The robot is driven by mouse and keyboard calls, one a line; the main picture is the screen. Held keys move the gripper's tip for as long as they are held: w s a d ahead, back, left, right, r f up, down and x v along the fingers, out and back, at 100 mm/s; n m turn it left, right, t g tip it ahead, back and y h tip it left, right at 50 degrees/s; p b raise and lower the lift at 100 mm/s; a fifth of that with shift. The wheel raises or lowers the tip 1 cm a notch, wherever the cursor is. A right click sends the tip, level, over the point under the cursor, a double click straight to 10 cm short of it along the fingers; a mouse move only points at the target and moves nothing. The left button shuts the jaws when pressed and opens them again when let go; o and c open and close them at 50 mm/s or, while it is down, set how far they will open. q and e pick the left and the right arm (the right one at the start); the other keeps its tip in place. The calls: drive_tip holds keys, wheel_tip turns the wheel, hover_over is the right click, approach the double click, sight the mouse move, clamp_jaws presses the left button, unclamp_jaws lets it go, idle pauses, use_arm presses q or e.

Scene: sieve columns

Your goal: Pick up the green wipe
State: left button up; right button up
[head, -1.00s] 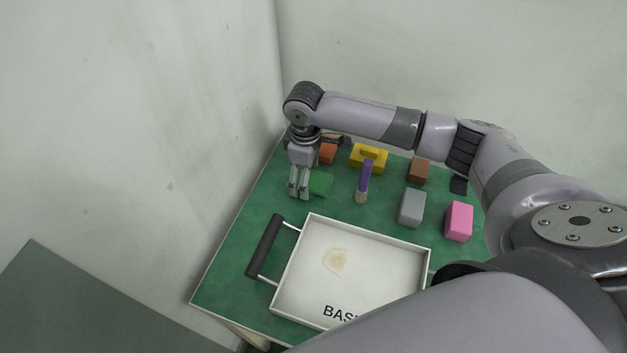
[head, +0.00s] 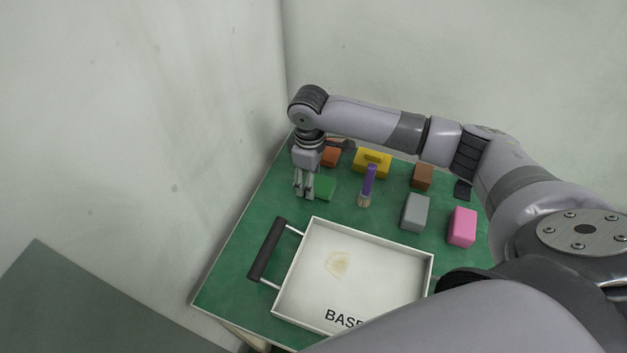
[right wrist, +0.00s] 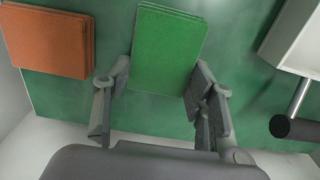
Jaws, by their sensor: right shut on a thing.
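The green wipe (head: 324,188) is a flat green stack lying on the green tabletop, toward its left back edge. My right gripper (head: 304,192) points down at the wipe's left end. In the right wrist view, the wipe (right wrist: 167,50) reaches in between the two fingers of the gripper (right wrist: 158,85), which is shut on its near end. The wipe looks level with the table; I cannot make out a gap under it. My left gripper is not in view.
An orange stack (right wrist: 50,40) lies beside the wipe. A yellow block (head: 372,163), purple-handled brush (head: 368,182), brown block (head: 423,176), grey block (head: 415,212) and pink block (head: 462,227) stand to the right. A white tray (head: 292,268) with a dark handle (head: 267,250) is in front.

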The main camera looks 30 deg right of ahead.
wheel_tip(320, 180, up, 20)
idle(0.5)
